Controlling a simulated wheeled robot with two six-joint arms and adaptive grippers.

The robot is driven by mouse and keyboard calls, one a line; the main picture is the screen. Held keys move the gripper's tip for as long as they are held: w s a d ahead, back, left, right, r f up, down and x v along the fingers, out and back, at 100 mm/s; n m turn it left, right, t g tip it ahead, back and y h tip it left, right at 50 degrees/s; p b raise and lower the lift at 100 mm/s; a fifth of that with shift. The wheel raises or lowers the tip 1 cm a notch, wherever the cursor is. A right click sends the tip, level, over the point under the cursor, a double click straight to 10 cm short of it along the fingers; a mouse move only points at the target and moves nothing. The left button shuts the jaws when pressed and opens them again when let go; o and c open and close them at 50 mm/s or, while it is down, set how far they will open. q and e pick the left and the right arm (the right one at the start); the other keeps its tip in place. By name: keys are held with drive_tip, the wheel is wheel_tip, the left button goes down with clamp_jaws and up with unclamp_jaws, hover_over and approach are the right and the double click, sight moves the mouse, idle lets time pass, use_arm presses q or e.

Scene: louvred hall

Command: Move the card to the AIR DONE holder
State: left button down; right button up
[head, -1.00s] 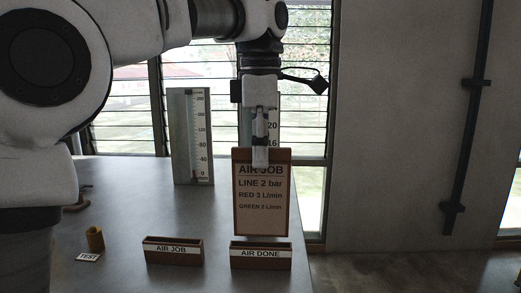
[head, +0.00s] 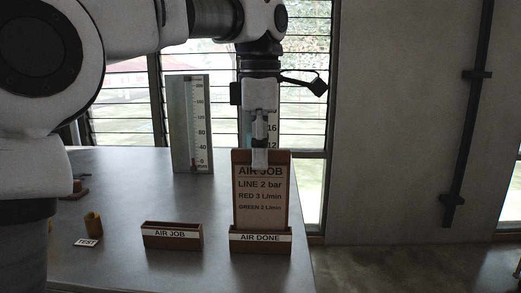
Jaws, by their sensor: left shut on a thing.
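The card (head: 260,196) is a brown board headed AIR JOB, with lines for LINE, RED and GREEN. It stands upright, its lower edge hidden behind the front of the AIR DONE holder (head: 260,238), so it appears to be in that holder's slot. The AIR JOB holder (head: 172,236) stands empty to the left. My right gripper is not in view.
A tall gauge with a scale (head: 189,124) stands at the back of the grey table (head: 130,200). Another scale shows behind my gripper. A small yellow-brown cup (head: 93,225) and a TEST label (head: 87,242) are at the left. The table's right edge is close to the AIR DONE holder.

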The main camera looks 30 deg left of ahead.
use_arm(q)
drive_tip(key=shift+f+b, duration=0.55)
drive_tip(key=shift+f, duration=0.55)
drive_tip(key=c, duration=1.1)
unclamp_jaws()
wheel_tip(320, 180, up, 7)
drive_tip(key=p, duration=0.8)
drive_tip(key=shift+r, duration=0.15)
